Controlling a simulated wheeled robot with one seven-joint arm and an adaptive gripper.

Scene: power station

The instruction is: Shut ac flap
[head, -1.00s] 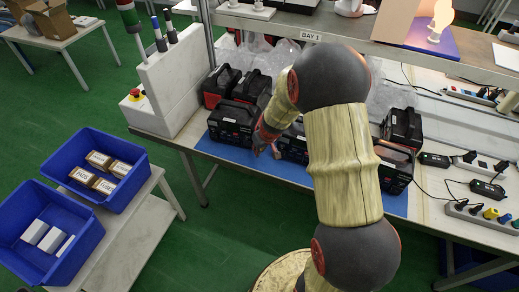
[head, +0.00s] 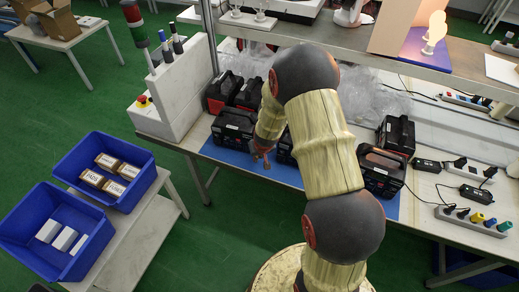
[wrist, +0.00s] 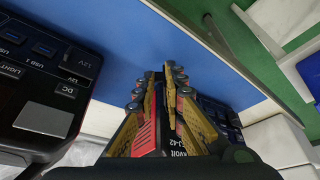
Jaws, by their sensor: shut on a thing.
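Several black power stations with red trim stand on the blue mat (head: 225,155), among them a front-left one (head: 232,128) and a front-right one (head: 382,172). My gripper (head: 263,158) is low beside the front-left one, partly behind my arm. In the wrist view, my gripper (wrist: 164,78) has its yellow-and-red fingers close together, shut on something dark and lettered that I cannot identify. A power station (wrist: 50,75) at the left shows USB, 12V and DC sockets and a grey plate (wrist: 43,118). I cannot tell which part is the AC flap.
A shelf (head: 330,38) runs above the back of the bench. A light grey box (head: 180,85) with a red button bounds the left. Two blue bins (head: 50,240) stand on a side table. Cables and power strips (head: 475,220) lie at the right.

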